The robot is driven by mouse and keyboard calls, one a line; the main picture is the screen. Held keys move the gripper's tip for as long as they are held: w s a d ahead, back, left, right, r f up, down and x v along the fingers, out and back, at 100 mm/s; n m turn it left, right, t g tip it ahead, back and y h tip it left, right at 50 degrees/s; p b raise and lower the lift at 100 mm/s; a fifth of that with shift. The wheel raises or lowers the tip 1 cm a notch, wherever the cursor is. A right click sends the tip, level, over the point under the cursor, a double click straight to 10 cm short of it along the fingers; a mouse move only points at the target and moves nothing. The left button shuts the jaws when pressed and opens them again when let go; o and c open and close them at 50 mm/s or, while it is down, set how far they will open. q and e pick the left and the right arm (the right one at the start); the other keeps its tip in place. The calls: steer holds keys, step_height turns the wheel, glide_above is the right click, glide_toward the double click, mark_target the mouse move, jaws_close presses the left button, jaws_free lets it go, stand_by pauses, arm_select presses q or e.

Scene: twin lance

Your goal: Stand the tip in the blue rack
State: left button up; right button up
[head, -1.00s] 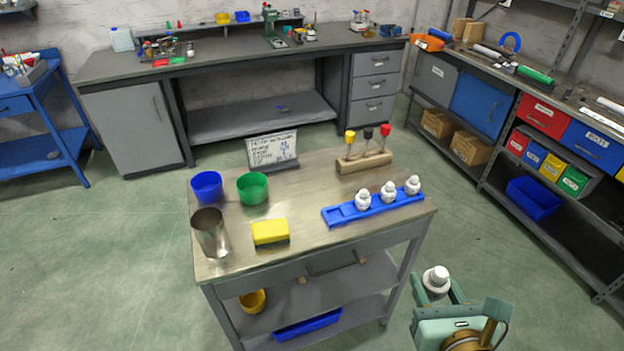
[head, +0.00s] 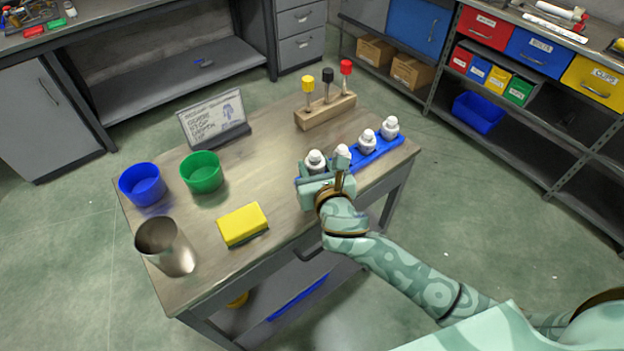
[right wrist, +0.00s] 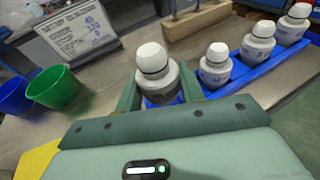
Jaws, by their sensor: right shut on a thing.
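The blue rack (head: 384,154) lies along the right front of the table, with three white tips (head: 342,155) standing in it. It also shows in the right wrist view (right wrist: 227,86). My right gripper (head: 314,180) is shut on a fourth white tip (head: 315,160) at the rack's left end. In the right wrist view the held tip (right wrist: 153,62) is upright between the two fingers, its white cap up, left of the standing tips. The fingers hide its lower end, so I cannot tell whether it is seated in the rack. My left gripper is not in view.
A wooden block (head: 325,112) with yellow, black and red-topped tools stands behind the rack. A sign (head: 212,117), green cup (head: 202,174), blue cup (head: 142,184), metal cup (head: 165,246) and yellow sponge (head: 242,224) are to the left. The table's middle is clear.

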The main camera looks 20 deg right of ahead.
steer(key=shift+w+f, duration=0.25)
steer(key=f+b, duration=0.1)
steer(key=f, duration=0.1)
steer(key=f+b, duration=0.1)
steer(key=f, duration=0.1)
steer(key=shift+w+b, duration=0.25)
steer(key=shift+b, duration=0.1)
steer(key=shift+r, duration=0.2)
steer(key=o, duration=1.1)
steer(key=shift+f, duration=0.15)
steer(key=shift+o, duration=0.2)
steer(key=shift+s+r, duration=0.2)
steer(key=p+v, duration=0.3)
steer(key=v, duration=0.8)
steer(key=shift+s, duration=0.35)
